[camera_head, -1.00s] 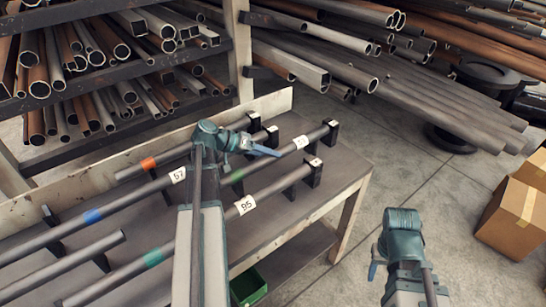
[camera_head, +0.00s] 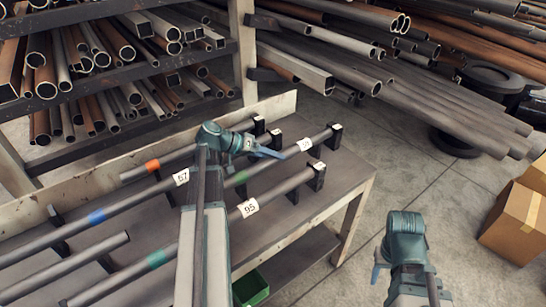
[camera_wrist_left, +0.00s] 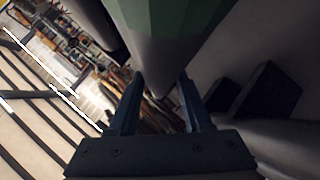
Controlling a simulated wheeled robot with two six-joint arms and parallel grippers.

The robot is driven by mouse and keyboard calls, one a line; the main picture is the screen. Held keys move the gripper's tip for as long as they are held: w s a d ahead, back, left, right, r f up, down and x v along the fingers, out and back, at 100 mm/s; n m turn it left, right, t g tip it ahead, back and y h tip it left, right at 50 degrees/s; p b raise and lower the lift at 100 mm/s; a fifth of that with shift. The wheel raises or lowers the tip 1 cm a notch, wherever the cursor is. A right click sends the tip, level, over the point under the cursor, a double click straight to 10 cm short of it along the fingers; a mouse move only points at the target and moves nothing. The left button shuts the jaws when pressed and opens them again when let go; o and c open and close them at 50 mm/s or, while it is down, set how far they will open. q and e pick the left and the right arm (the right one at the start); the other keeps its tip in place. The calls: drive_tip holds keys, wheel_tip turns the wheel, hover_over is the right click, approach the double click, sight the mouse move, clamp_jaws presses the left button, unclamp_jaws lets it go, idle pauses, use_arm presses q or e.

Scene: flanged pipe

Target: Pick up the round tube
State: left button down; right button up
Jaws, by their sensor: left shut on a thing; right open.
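Several round grey tubes lie on black brackets on the workbench. One tube with a green band (camera_head: 236,180) and a white label ends at a bracket at the right. My left gripper (camera_head: 268,152) reaches over it from the left. In the left wrist view the green-banded tube (camera_wrist_left: 165,25) passes between the two fingers (camera_wrist_left: 160,112), which are shut on it. A tube labelled 95 with a teal band (camera_head: 157,259) lies nearer. A tube labelled 57 with a blue band (camera_head: 97,216) lies to the left. My right gripper (camera_head: 377,269) is open, empty and clear of the bench.
A workbench (camera_head: 330,195) carries the brackets, with a low back board behind. A rack full of pipes (camera_head: 110,60) stands at the back left. Long pipes (camera_head: 440,90) lie at the back right. Cardboard boxes (camera_head: 510,225) stand at right. A green bin (camera_head: 250,288) sits below.

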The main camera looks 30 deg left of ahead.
use_arm(q)
wheel_tip(320, 180, up, 10)
drive_tip(key=p, duration=0.9)
drive_tip(key=shift+f, duration=0.2)
drive_tip(key=shift+w+f, duration=0.1)
